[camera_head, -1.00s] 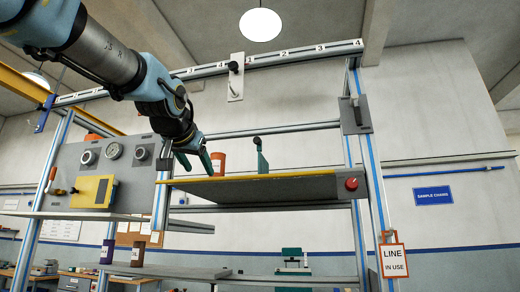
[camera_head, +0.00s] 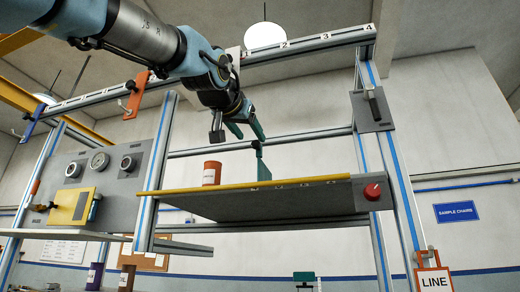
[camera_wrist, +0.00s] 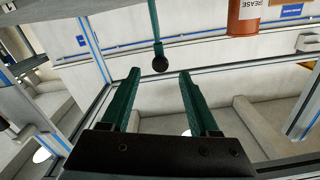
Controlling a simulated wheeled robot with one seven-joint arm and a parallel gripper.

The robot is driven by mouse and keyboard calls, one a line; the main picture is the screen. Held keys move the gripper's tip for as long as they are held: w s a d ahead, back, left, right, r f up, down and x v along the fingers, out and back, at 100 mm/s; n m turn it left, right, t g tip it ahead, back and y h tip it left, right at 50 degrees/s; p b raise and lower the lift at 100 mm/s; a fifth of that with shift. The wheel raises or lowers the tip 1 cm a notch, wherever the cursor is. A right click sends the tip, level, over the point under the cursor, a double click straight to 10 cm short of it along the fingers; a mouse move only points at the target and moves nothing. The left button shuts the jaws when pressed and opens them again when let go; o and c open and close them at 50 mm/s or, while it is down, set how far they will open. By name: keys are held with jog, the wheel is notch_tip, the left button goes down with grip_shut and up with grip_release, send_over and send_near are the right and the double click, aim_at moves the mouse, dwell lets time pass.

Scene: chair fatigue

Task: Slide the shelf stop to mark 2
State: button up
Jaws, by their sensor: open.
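The shelf stop, a thin green upright with a black knob (camera_head: 261,172), stands on the grey shelf (camera_head: 290,204). Small marks run along the shelf's yellow-edged front, too small to read surely. My gripper (camera_head: 250,132) is open and empty, just above the stop's knob, fingers pointing down. In the wrist view, the two green fingers (camera_wrist: 160,75) are spread. The stop's green stem and black knob (camera_wrist: 159,62) appear just beyond the tips, centred on the gap. The knob is apart from both fingers in that view.
An orange-brown grease can (camera_head: 212,173) stands on the shelf left of the stop. A red button (camera_head: 372,191) is at the shelf's right end. The overhead rail (camera_head: 310,43) carries numbers and an orange bracket (camera_head: 138,95). A gauge panel (camera_head: 100,180) is at left.

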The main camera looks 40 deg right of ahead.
aim_at(259, 149)
jog(key=p+x, duration=0.3)
jog(key=x, duration=0.6)
grip_shut()
dwell(0.4)
dwell(0.9)
